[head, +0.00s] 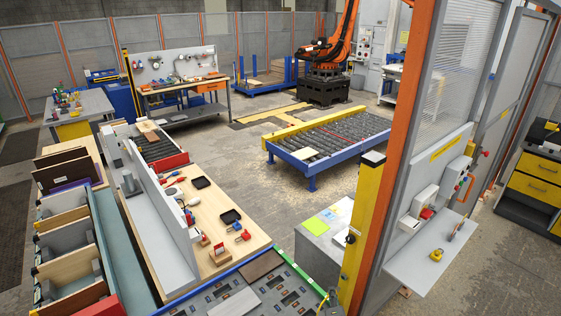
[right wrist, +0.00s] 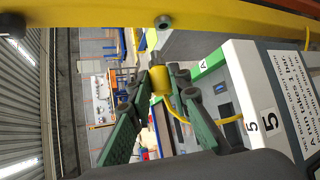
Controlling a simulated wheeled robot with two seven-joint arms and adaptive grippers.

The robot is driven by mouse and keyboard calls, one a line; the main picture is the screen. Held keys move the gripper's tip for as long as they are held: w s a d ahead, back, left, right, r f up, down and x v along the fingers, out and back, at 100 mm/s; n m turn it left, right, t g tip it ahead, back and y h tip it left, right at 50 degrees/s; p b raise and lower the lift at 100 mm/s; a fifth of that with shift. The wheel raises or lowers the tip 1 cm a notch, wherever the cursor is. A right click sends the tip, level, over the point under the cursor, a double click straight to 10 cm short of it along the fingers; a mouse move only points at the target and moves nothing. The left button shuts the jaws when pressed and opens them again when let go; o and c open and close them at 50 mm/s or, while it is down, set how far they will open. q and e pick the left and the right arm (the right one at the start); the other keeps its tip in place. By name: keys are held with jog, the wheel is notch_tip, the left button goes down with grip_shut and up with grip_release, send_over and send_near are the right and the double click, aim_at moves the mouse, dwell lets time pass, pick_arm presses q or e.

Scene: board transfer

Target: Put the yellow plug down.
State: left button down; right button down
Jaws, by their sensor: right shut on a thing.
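In the right wrist view the yellow plug (right wrist: 160,82) sits between the two green fingers of my right gripper (right wrist: 161,88), which is shut on it. A yellow cable (right wrist: 228,120) runs from the plug to the right, towards a white panel. My left gripper is not in view.
A white panel (right wrist: 270,90) marked 5 stands close on the right in the wrist view, and a yellow bar (right wrist: 215,20) crosses the top. In the head view a grey slotted board (head: 275,290) lies at the bottom. An orange and yellow post (head: 375,220) stands to its right.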

jog(key=s+d+r+n+y+b, duration=0.1)
jog(key=s+r+b, duration=0.3)
jog(key=s, duration=0.7)
jog(key=b, duration=0.2)
jog(key=shift+d+r+b, duration=0.2)
jog(key=shift+d+b, duration=0.1)
jog(key=shift+d, duration=0.05)
